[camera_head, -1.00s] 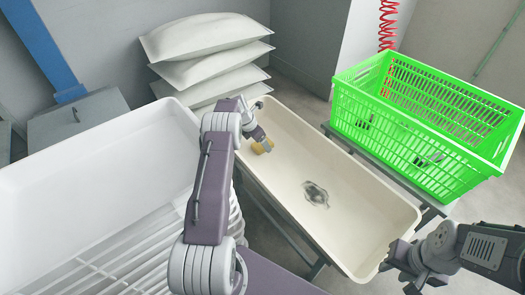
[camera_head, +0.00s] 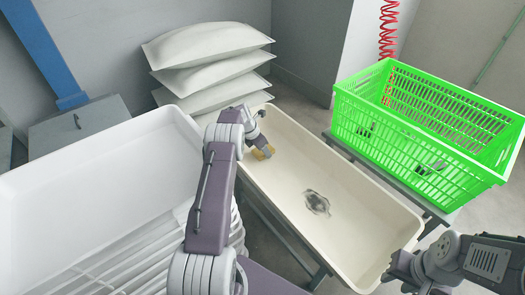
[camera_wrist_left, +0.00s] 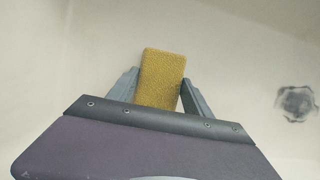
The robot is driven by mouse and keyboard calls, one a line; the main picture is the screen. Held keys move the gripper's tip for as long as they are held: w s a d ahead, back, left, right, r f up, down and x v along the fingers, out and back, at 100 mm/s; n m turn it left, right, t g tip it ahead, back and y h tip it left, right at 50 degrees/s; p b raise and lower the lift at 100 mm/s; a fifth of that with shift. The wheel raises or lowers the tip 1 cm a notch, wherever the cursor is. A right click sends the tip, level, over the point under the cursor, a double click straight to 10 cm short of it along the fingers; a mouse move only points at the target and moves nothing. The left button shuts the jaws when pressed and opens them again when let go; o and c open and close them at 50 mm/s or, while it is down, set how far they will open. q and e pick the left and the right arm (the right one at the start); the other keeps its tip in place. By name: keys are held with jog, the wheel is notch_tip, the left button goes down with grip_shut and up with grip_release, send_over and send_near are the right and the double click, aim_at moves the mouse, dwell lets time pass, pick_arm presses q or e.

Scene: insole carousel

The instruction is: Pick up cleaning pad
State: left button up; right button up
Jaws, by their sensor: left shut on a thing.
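The cleaning pad (camera_wrist_left: 160,77) is a yellow-brown rectangular block. In the left wrist view it sits between the two fingers of my left gripper (camera_wrist_left: 160,85), which is shut on it. In the head view the pad (camera_head: 264,152) shows small at the far left end of the cream trough, with my left gripper (camera_head: 258,147) over it. I cannot tell whether the pad touches the trough floor. My right gripper (camera_head: 392,275) is at the near right end of the trough, and its fingers are too unclear to tell their opening.
The cream trough (camera_head: 350,215) has a dark round stain or drain (camera_head: 315,202) in its middle. A green crate (camera_head: 400,140) stands to the right. White sacks (camera_head: 205,65) are stacked behind. A large white tray (camera_head: 80,180) with slats stands at left.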

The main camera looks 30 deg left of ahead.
pick_arm(q)
jog(key=r, duration=0.1)
jog(key=r+p, duration=0.2)
jog(key=r, duration=0.1)
jog(key=shift+s+d, duration=0.1)
jog(key=shift+d, duration=0.25)
jog(key=s+d+r+p, duration=0.4)
jog(key=d+r+p, duration=0.1)
jog(key=d, duration=0.5)
jog(key=shift+s+r, duration=0.25)
jog(key=shift+r, duration=0.15)
jog(key=o, duration=0.5)
jog(key=c, duration=0.3)
jog(key=shift+c, duration=0.2)
